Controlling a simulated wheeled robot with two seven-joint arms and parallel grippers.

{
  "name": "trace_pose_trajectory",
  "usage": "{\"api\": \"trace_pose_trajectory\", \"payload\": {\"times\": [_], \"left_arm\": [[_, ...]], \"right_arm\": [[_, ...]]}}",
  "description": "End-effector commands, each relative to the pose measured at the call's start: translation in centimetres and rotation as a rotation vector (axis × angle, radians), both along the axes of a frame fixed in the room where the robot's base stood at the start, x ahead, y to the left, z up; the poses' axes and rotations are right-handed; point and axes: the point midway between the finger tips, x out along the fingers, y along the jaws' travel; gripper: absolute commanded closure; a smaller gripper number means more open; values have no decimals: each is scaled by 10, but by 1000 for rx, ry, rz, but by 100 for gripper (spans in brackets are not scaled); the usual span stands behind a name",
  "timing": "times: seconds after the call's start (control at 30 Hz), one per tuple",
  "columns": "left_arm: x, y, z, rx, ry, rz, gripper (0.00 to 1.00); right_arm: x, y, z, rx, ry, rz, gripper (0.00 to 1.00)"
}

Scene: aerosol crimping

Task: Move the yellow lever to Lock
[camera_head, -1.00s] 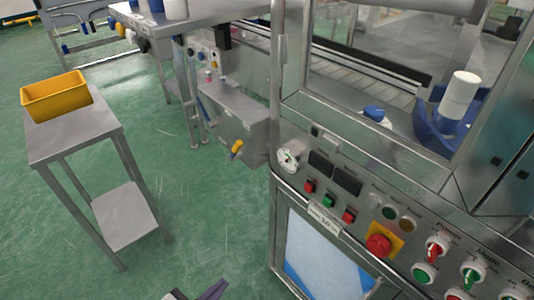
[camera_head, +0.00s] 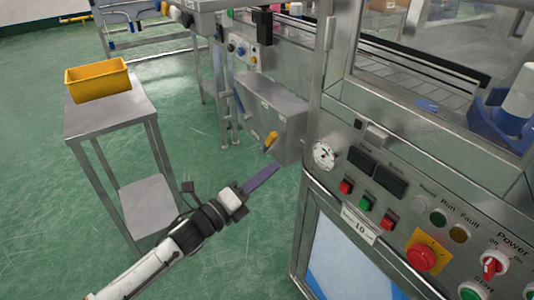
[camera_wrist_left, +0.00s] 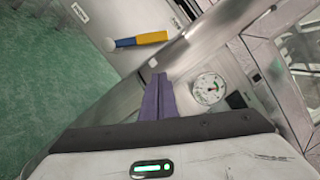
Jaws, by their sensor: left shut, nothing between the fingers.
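The yellow lever (camera_head: 271,139) sticks out from the front of a grey metal box (camera_head: 285,110) on the machine's left side. My right gripper is not in view. The lettering by the lever is too small to read.
The steel control panel (camera_head: 365,225) with a gauge (camera_head: 323,155), buttons and a red emergency stop (camera_head: 421,257) stands close at right. A small table (camera_head: 100,120) with a yellow bin (camera_head: 97,80) stands at left. Green floor (camera_head: 195,150) lies open between.

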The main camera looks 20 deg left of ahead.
Motion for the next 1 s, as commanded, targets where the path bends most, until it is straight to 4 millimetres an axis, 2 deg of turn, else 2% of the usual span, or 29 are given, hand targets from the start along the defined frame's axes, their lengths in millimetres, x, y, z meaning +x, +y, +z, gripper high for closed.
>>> {"api": "trace_pose_trajectory", "payload": {"times": [0.03,0.13,0.3,0.5,1.0], "left_arm": [[11,-5,3,-3,-4,0,100],[28,-11,6,1,-3,0,100],[38,9,18,1,0,0,100],[43,16,22,-2,2,0,100],[42,22,26,-17,15,8,100]], "right_arm": [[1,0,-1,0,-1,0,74],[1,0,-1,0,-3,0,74],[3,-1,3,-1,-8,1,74],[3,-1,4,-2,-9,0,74],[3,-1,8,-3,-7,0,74]]}}
